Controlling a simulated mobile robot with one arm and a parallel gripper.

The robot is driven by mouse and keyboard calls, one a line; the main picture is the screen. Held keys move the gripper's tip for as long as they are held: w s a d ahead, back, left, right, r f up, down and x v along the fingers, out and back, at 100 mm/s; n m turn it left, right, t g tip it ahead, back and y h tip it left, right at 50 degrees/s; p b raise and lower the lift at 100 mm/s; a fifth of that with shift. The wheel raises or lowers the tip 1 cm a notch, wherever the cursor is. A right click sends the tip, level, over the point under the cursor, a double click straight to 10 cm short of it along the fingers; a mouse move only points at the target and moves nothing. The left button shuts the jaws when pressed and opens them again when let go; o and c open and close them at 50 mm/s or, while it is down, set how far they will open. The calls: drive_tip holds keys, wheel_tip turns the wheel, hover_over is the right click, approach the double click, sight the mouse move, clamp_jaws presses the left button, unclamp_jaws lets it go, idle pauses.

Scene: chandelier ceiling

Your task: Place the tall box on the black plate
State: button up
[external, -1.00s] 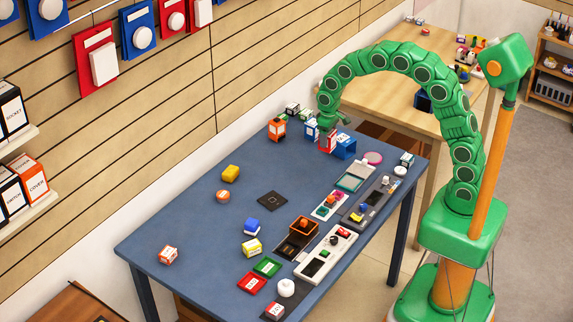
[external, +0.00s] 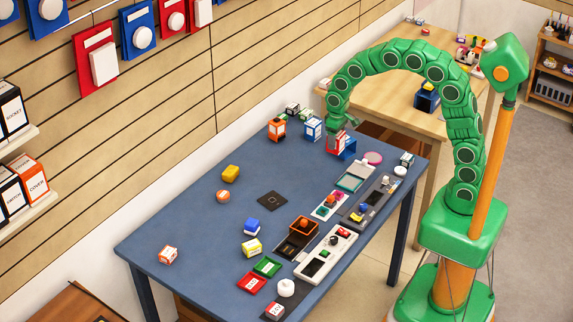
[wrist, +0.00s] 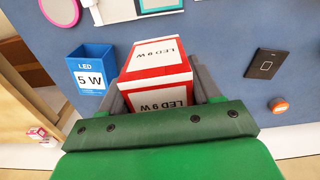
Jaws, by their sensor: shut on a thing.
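My gripper (external: 340,128) is shut on a red and white box marked LED 9 W (wrist: 158,68), at the far end of the blue table. The box also shows below the fingers in the external view (external: 335,144). In the wrist view it sits between both fingers, tilted in the picture. Whether its underside touches the table is hidden. The black plate (external: 272,201) is a flat dark square in the middle of the table, well apart from the box. It shows at the right of the wrist view (wrist: 267,65).
A blue LED 5 W box (wrist: 92,78) stands right beside the held box. A white and blue box (external: 313,128) and an orange box (external: 277,129) stand nearby. A yellow block (external: 231,173) and an orange round piece (external: 223,196) lie left of the plate. Bare table surrounds the plate.

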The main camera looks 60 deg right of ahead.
drive_tip(key=s+a, duration=0.1)
drive_tip(key=a, duration=1.9)
approach(272, 200)
drive_tip(key=shift+s+d+f+m, duration=0.1)
drive_tip(key=shift+s+f+m, duration=0.05)
drive_tip(key=shift+s+m, duration=0.15)
drive_tip(key=shift+w+f, duration=0.25)
drive_tip(key=shift+f, duration=1.65)
drive_tip(key=shift+f, duration=0.2)
drive_tip(key=o, duration=1.1)
drive_tip(key=shift+r, duration=0.1)
